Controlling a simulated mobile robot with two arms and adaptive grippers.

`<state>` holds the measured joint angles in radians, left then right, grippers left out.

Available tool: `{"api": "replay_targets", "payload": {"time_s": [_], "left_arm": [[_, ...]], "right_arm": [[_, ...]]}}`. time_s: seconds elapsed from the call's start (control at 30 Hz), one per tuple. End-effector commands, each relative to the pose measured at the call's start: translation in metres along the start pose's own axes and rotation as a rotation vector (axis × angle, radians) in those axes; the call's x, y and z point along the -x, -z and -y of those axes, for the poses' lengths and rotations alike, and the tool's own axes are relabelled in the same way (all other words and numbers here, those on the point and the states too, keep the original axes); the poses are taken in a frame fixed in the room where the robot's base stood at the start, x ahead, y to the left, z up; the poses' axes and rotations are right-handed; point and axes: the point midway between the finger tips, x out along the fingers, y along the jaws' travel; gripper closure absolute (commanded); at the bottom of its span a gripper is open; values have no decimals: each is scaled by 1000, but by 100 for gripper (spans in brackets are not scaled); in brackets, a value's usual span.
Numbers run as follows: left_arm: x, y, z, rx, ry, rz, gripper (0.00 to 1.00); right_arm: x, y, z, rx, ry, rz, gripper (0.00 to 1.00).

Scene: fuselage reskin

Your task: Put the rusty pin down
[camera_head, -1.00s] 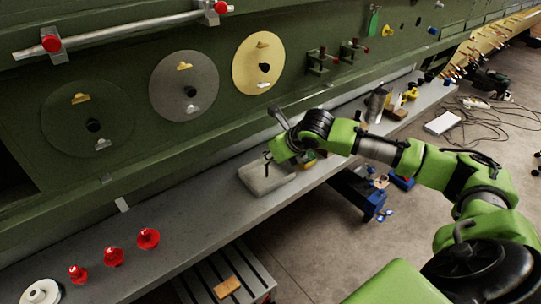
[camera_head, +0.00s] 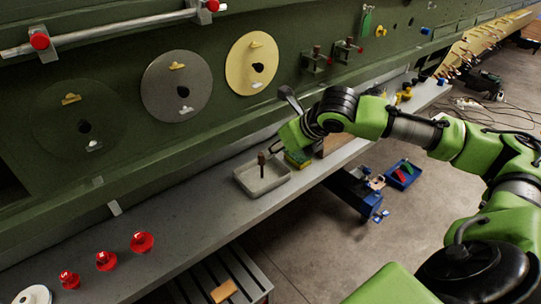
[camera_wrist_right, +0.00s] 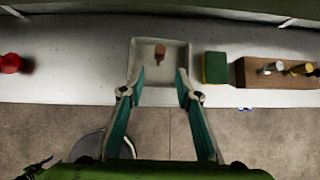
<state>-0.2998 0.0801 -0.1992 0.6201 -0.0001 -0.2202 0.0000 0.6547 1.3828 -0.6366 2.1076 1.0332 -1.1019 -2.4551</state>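The rusty pin (camera_head: 262,164) is a short brown piece that appears upright in the shallow grey tray (camera_head: 247,187) on the long shelf. In the right wrist view the pin (camera_wrist_right: 160,52) shows inside the tray (camera_wrist_right: 172,75), between and beyond my fingertips. Whether its lower end touches the tray floor is hard to tell. My right gripper (camera_wrist_right: 161,76) is open, with clear space between its fingers and the pin. In the head view, the right arm reaches in from the right and ends just beside the tray. My left gripper is in neither view.
A green and yellow sponge (camera_wrist_right: 215,68) and a wooden block (camera_wrist_right: 262,74) with pins sit right of the tray. Several red knobs (camera_head: 106,260) stand on the shelf at left. The green fuselage wall (camera_head: 110,160) rises behind. A blue bin (camera_head: 402,175) is on the floor.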

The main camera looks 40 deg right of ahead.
Motion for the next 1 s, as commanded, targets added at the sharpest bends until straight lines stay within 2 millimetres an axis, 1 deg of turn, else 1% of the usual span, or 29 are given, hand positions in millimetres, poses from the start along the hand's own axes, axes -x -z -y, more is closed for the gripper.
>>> {"api": "replay_targets", "payload": {"time_s": [0.03, 0.13, 0.2, 0.33, 0.83, 0.93, 0.97, 1.0], "left_arm": [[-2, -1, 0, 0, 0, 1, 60], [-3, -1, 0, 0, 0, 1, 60], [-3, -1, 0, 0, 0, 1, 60], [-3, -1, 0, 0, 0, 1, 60], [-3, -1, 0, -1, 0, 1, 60], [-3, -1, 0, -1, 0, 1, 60], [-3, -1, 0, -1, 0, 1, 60], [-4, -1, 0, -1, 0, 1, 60]], "right_arm": [[8, 0, 1, 1, 3, 2, 70], [20, 0, 1, -1, 1, 2, 70], [26, -1, 0, 0, 1, 2, 70], [29, 0, 0, -1, -1, 1, 70], [28, 0, -1, -3, -2, 0, 70], [20, 8, -11, -39, -16, -13, 70], [15, 13, -18, -63, -24, -20, 70], [8, 21, -29, -106, -37, -31, 70]]}}
